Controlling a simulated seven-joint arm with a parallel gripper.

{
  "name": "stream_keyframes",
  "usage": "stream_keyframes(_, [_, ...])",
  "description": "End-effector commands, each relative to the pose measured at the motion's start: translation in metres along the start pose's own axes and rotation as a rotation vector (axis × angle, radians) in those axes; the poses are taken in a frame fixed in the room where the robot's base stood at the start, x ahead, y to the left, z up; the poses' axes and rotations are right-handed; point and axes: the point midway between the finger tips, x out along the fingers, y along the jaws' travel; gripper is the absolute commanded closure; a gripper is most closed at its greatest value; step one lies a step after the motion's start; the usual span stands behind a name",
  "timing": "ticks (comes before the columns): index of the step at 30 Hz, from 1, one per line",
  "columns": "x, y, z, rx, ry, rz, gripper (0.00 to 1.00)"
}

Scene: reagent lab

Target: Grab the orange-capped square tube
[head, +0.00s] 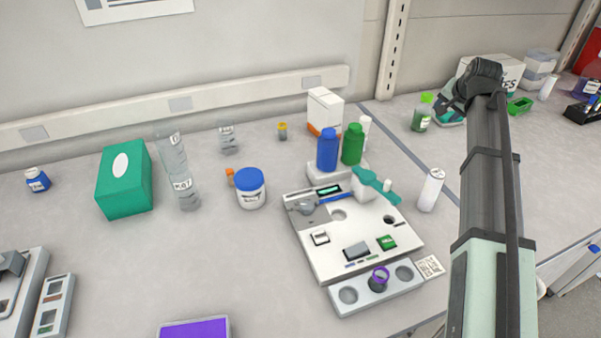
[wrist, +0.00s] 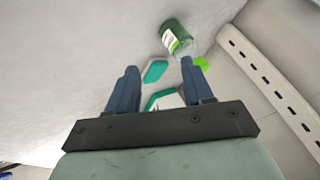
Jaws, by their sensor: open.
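A small orange-topped tube (head: 230,176) stands left of and partly behind the blue-lidded white jar; its shape is too small to make out. A small vial with a yellow-orange cap (head: 282,130) stands farther back, near the wall. I cannot tell for sure which is the square tube. My gripper (wrist: 160,66) is open, with its two blue fingers apart and nothing held between them. In the head view my arm reaches to the back right, far from both orange-topped things. Neither shows in the wrist view.
The blue-lidded jar (head: 251,190) stands close to the orange-topped tube. Clear cylinders (head: 185,190) and a green box (head: 124,182) are to the left. A white device (head: 325,250) with bottles sits mid-bench. A green-capped bottle (wrist: 175,38) is near my fingers.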

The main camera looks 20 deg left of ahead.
Motion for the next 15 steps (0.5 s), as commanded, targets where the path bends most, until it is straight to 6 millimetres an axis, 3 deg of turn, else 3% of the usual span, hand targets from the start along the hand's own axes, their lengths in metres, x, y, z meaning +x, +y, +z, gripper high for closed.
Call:
stream_keyframes(1, [0.003, -0.024, 0.014, -0.04, -0.031, -0.002, 0.49])
stream_keyframes(6, [0.007, -0.088, 0.065, -0.174, -0.129, 0.001, 0.49])
stream_keyframes(15, [0.0, -0.186, 0.159, -0.404, -0.285, 0.008, 0.49])
